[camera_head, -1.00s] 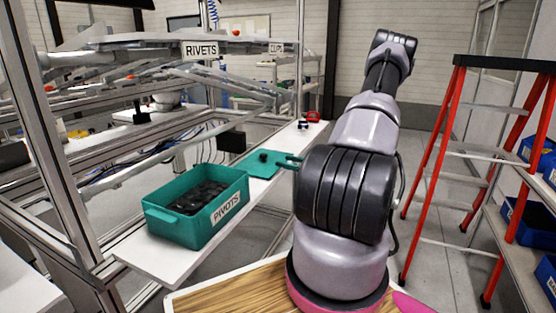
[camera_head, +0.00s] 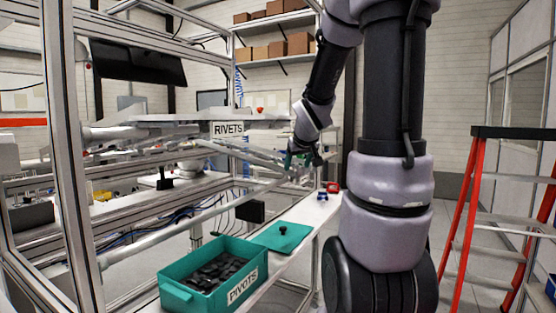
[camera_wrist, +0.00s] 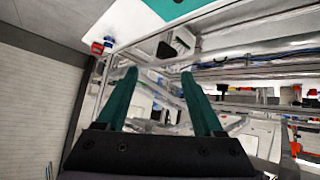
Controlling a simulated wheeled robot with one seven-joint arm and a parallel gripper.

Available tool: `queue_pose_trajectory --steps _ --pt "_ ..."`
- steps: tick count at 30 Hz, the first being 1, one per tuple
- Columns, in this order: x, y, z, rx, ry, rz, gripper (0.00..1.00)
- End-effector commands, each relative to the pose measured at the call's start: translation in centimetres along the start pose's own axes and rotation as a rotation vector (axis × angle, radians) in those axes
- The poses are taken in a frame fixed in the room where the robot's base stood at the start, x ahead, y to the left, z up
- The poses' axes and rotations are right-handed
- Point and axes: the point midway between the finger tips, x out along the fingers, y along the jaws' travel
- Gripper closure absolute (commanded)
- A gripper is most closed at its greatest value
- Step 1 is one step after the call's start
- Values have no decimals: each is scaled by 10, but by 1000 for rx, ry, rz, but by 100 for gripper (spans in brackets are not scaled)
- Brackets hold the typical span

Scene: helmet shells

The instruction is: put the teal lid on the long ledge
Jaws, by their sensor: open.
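The teal lid (camera_head: 290,240), a flat plate with a black knob, lies flat on the long white ledge (camera_head: 313,210), just behind the teal bin. Part of the lid also shows at the top edge of the wrist view (camera_wrist: 172,7), on the ledge. My gripper (camera_head: 301,160) is above and beyond the lid, apart from it. In the wrist view its two teal fingers (camera_wrist: 158,75) stand spread with nothing between them.
The teal bin (camera_head: 172,291), labelled PIVOTS and filled with dark parts, stands on the near end of the ledge. Small red and blue items (camera_head: 328,190) sit toward its far end. A metal frame (camera_head: 75,190) rises at left; a red stepladder (camera_head: 462,220) stands at right.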

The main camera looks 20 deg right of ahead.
Motion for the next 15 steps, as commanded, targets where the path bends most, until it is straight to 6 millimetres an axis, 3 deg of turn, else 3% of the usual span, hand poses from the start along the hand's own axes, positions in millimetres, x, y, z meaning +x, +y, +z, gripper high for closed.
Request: queue_pose_trajectory --steps 1,3,9,15 --pt "-30 -12 2 39 -10 -8 31" --pt "-66 -28 14 107 -50 -31 31" --pt "-160 -76 62 273 -173 -170 31" --pt "-214 -106 99 355 -268 -300 31"
